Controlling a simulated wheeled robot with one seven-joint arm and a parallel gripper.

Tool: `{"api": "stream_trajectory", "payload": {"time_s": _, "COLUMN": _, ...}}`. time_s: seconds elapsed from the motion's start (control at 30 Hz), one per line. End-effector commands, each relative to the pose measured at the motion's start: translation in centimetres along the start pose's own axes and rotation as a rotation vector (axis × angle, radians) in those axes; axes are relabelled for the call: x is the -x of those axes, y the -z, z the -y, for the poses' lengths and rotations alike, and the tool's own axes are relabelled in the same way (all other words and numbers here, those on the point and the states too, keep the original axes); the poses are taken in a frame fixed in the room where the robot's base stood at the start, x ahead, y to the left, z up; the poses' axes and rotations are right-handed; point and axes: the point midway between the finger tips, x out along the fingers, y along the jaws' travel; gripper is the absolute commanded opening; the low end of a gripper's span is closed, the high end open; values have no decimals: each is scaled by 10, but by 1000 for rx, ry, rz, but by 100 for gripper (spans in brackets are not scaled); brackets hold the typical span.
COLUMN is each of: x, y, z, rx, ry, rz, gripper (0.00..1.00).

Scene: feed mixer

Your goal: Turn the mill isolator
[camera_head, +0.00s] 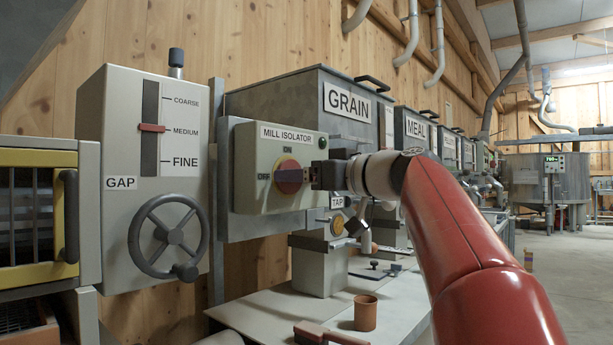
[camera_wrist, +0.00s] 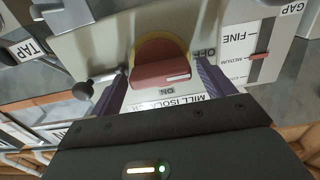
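The mill isolator (camera_head: 275,165) is a grey-green box marked ON at the top and OFF at the left. Its red knob (camera_head: 287,176) sits on a yellow disc; a white line on the knob lies toward OFF in the wrist view (camera_wrist: 162,75). My gripper (camera_head: 312,178) is right in front of the knob. In the wrist view its two dark fingers (camera_wrist: 162,82) stand apart, one at each end of the red bar. The gripper is open; I cannot tell whether either finger touches the knob.
Left is the GAP panel with a handwheel (camera_head: 168,237) and a red slider (camera_head: 152,128) at MEDIUM. Below are a TAP spout, a brown cup (camera_head: 365,313) and a brush (camera_head: 325,334) on the bench. Open floor lies right.

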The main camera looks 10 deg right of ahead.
Motion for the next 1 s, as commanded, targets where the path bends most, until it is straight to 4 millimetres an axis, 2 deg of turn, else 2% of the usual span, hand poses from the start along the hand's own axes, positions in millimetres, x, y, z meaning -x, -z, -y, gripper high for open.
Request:
{"api": "stream_trajectory", "payload": {"time_s": 0.03, "x": 0, "y": 0, "z": 0, "rx": 0, "ry": 0, "rz": 0, "gripper": 74}}
{"api": "stream_trajectory", "payload": {"time_s": 0.2, "x": 0, "y": 0, "z": 0, "rx": 0, "ry": 0, "rz": 0, "gripper": 52}}
{"api": "stream_trajectory", "payload": {"time_s": 0.3, "x": 0, "y": 0, "z": 0, "rx": 0, "ry": -1, "rz": 0, "gripper": 43}}
{"api": "stream_trajectory", "payload": {"time_s": 0.67, "x": 0, "y": 1, "z": 0, "rx": -73, "ry": -1, "rz": 0, "gripper": 43}}
{"api": "stream_trajectory", "payload": {"time_s": 1.0, "x": 1, "y": 1, "z": -1, "rx": -335, "ry": -2, "rz": 1, "gripper": 43}}
